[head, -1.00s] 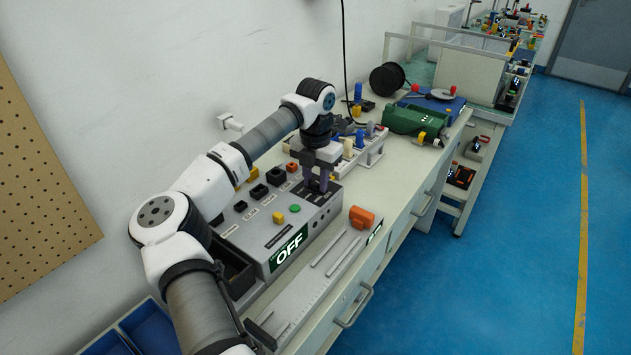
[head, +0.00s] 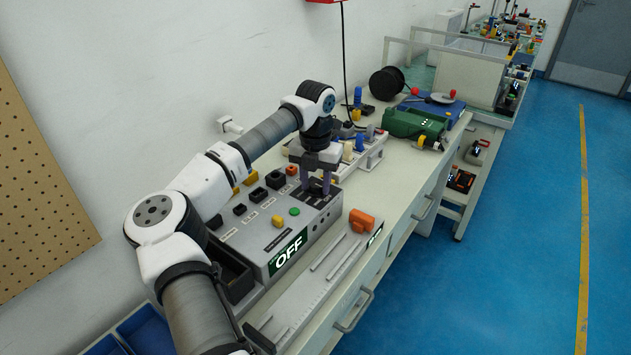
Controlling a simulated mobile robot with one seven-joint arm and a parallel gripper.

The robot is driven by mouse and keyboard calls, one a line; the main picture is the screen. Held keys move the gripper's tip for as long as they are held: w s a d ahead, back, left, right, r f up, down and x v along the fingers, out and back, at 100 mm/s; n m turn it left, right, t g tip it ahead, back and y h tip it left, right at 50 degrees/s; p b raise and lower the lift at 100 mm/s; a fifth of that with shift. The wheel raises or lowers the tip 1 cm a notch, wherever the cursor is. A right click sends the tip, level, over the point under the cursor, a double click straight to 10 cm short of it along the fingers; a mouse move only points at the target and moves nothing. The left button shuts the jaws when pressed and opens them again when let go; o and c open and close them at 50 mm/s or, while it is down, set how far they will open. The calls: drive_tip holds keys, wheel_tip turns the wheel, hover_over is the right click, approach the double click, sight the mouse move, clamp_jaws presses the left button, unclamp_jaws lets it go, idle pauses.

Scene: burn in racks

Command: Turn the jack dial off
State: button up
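A grey control box (head: 262,238) stands on the bench, with a dark display reading "OFF" (head: 288,252) on its front. Its top carries a green button (head: 294,211), a yellow knob (head: 277,221), several black square parts and a red part (head: 292,170). I cannot tell which part is the jack dial. My gripper (head: 317,189) points down over the far right end of the box top, its fingertips at or just above the surface. The gripper hides whatever is beneath it. Whether its fingers hold anything is too small to tell.
An orange part (head: 361,220) sits on a pale fixture with rails in front of the box. A green machine (head: 414,122), a black spool (head: 386,82) and a rack of coloured parts (head: 363,151) stand farther along the bench. The blue floor to the right is clear.

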sight(315, 185)
drive_tip(key=shift+o, duration=1.1)
drive_tip(key=shift+r, duration=0.15)
wheel_tip(315, 185, up, 14)
drive_tip(key=b, duration=0.2)
drive_tip(key=shift+f, duration=0.2)
